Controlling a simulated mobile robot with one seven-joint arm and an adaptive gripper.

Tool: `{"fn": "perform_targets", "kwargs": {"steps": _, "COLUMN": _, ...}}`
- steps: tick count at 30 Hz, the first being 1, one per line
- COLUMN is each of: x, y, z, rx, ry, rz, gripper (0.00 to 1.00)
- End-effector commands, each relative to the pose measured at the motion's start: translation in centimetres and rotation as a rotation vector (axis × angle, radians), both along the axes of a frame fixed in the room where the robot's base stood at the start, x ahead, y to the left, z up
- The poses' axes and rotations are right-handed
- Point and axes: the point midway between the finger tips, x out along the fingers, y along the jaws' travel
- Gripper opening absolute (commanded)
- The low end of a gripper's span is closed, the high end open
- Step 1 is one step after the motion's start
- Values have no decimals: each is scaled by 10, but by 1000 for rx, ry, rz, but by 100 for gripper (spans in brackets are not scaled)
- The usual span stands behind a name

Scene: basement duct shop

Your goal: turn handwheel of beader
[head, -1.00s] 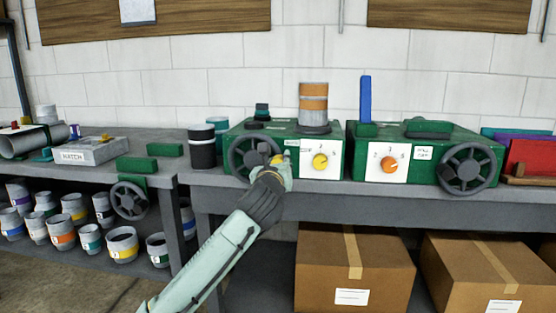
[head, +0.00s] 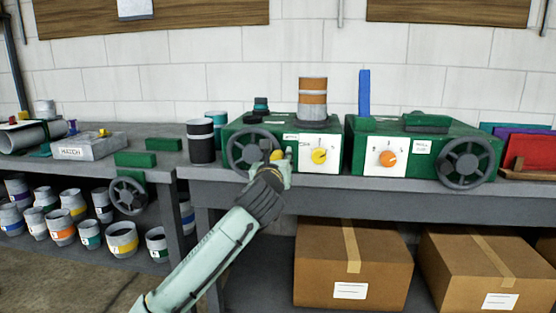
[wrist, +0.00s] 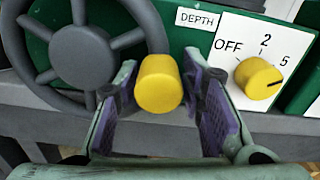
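The left green machine (head: 290,133) has a dark grey handwheel (head: 240,152) on its front. In the wrist view the handwheel (wrist: 80,52) fills the upper left, beside a "DEPTH" label (wrist: 195,19). Its yellow handle (wrist: 158,83) sticks out toward the camera at the rim's right side. My gripper (head: 276,163) is at this handle. In the wrist view its two purple-padded fingers (wrist: 160,98) stand either side of the handle, seemingly with narrow gaps. The fingers look open. Whether either pad touches the handle is hard to tell.
A yellow dial (wrist: 258,78) marked OFF, 2, 5 sits close right of my gripper. A second green machine (head: 460,137) has an orange dial (head: 388,159) and its own handwheel (head: 466,163). A black can (head: 201,142) stands left. Cardboard boxes (head: 325,280) lie under the bench.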

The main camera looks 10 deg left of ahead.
Motion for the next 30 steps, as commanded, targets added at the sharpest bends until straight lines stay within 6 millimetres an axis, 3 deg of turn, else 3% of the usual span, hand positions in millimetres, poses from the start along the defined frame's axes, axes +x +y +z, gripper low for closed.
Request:
{"fn": "perform_targets", "kwargs": {"steps": 8, "x": -12, "y": 2, "z": 1, "rx": 0, "ry": -3, "rz": 2, "gripper": 36}}
{"fn": "perform_targets", "kwargs": {"steps": 21, "x": -99, "y": 0, "z": 1, "rx": 0, "ry": -1, "rz": 0, "gripper": 36}}
{"fn": "perform_targets", "kwargs": {"steps": 30, "x": -121, "y": 0, "z": 0, "rx": 0, "ry": 0, "rz": 1, "gripper": 36}}
